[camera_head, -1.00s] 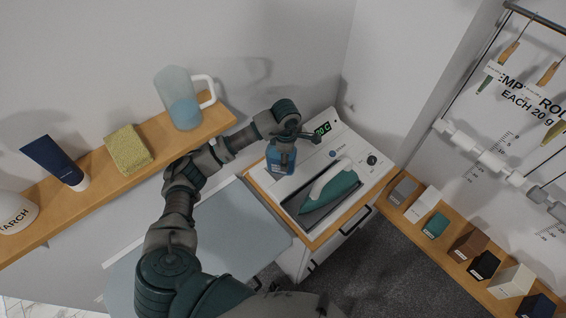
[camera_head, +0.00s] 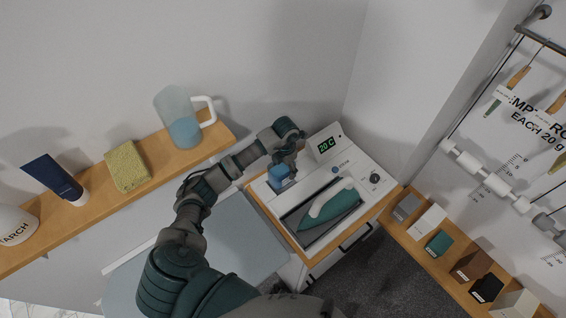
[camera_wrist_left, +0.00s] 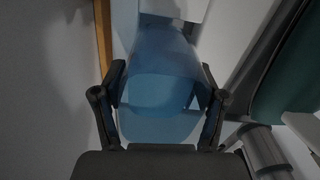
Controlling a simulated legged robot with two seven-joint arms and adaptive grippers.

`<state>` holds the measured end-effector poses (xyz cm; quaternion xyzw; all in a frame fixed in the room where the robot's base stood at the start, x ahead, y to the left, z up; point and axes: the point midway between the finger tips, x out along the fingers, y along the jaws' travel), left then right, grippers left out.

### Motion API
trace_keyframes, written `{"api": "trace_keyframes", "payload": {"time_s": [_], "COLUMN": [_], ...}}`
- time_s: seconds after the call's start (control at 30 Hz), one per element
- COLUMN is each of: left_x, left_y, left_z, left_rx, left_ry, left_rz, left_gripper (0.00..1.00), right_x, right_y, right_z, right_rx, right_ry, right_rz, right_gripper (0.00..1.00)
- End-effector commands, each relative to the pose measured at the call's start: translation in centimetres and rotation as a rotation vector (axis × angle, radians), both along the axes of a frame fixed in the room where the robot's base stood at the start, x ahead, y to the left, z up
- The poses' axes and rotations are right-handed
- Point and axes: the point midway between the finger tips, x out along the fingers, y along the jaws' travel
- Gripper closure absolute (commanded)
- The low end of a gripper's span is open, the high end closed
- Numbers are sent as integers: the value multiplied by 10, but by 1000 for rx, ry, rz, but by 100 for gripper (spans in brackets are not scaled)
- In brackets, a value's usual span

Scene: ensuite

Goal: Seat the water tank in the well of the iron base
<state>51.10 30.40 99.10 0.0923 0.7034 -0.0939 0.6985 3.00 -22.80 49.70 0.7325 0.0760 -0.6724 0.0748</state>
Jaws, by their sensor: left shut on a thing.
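The blue translucent water tank (camera_head: 279,174) is at the back left corner of the white iron base (camera_head: 309,247). My left gripper (camera_head: 288,157) is shut on the tank from above and behind. In the left wrist view the tank (camera_wrist_left: 160,70) fills the space between the two dark fingers of the gripper (camera_wrist_left: 162,105). The tank's lower end is low at the base's top. The well is hidden by the tank, and I cannot tell how deep the tank sits. My right gripper is not in view.
A teal iron (camera_head: 332,207) rests in the base's middle recess. A display reading 20 C (camera_head: 326,147) stands behind. A shelf on the left holds a jug (camera_head: 180,118), a sponge (camera_head: 127,167) and a tube (camera_head: 52,178). Several small blocks line the right shelf (camera_head: 420,248).

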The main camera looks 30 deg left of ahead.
Motion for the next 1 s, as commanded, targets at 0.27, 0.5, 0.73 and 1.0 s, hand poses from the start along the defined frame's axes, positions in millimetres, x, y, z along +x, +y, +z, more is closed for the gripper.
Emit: {"api": "trace_keyframes", "payload": {"time_s": [0.27,0.5,0.73,1.0], "left_x": [0,0,0,0], "left_y": [1,2,2,1], "left_z": [-25,-41,-41,-41], "left_rx": [-4,-4,-3,-1], "left_ry": [1,-2,-1,-1], "left_rz": [-1,-3,-3,-3], "left_gripper": [91,91,8,3], "right_x": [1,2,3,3], "right_y": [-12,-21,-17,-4], "right_z": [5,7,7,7], "right_rx": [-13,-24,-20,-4], "right_ry": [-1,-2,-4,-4], "right_rz": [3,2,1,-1], "right_gripper": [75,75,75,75]}}
